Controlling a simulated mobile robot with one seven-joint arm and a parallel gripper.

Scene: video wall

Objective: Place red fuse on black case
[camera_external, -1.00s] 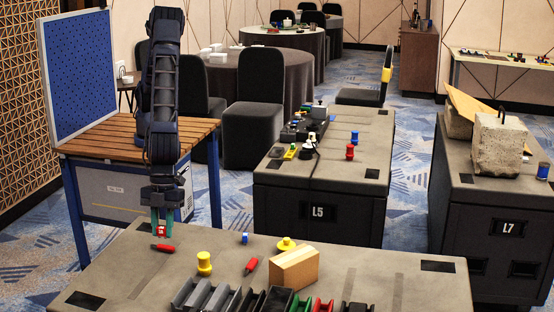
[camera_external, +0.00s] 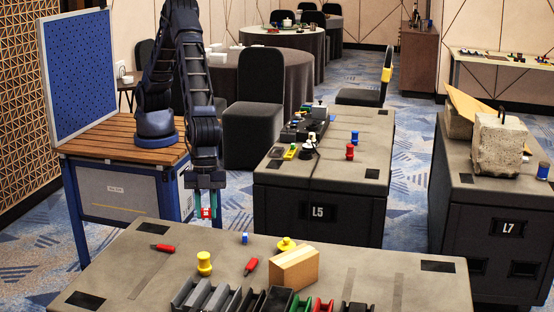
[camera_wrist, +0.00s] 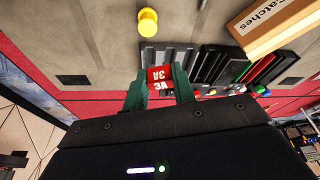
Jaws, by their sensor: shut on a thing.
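My gripper (camera_external: 207,212) is shut on a red fuse (camera_wrist: 159,78) marked 3A, which sits between its green fingers in the wrist view. In the outside view the fuse (camera_external: 208,212) shows as a small red piece between the fingertips, at the back edge of the near table. I cannot tell its height above the table. Black cases with grey tops stand beyond: one marked L5 (camera_external: 278,208) in the middle and one marked L7 (camera_external: 475,232) at the right. Nothing touches the fuse except the fingers.
The near grey table (camera_external: 130,270) holds two red-handled pieces (camera_external: 251,265), a yellow spool (camera_external: 204,262), a wooden box (camera_external: 295,268) and several bins (camera_external: 220,299). The L5 top carries a red spool (camera_external: 350,152), a blue one (camera_external: 354,136) and dark devices. Its front right top is clear.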

